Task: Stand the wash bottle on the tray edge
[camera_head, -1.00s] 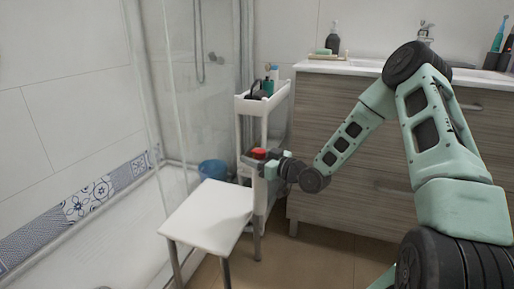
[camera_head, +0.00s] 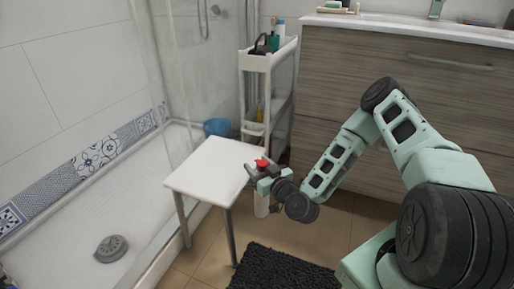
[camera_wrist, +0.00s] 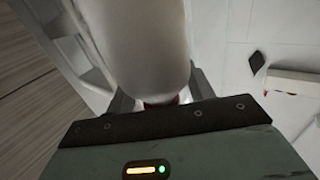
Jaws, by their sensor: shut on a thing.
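The wash bottle has a white body (camera_head: 261,205) and a red cap (camera_head: 262,164). My gripper (camera_head: 261,172) is shut on it near the cap and holds it about upright in the air, beside the right corner of the white stool. In the wrist view the white bottle (camera_wrist: 140,40) fills the middle top, with a bit of red between the fingers. The white cart (camera_head: 245,95) stands behind, apart from the bottle. Its top tray (camera_head: 254,64) holds several bottles and a dark item. I cannot tell which tray the task means.
The white stool (camera_head: 212,168) has a bare top. A blue bucket (camera_head: 216,127) stands behind it. A dark mat (camera_head: 282,270) lies on the floor in front. The vanity (camera_head: 400,80) is at the right, the shower tray with its drain (camera_head: 111,248) at the left.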

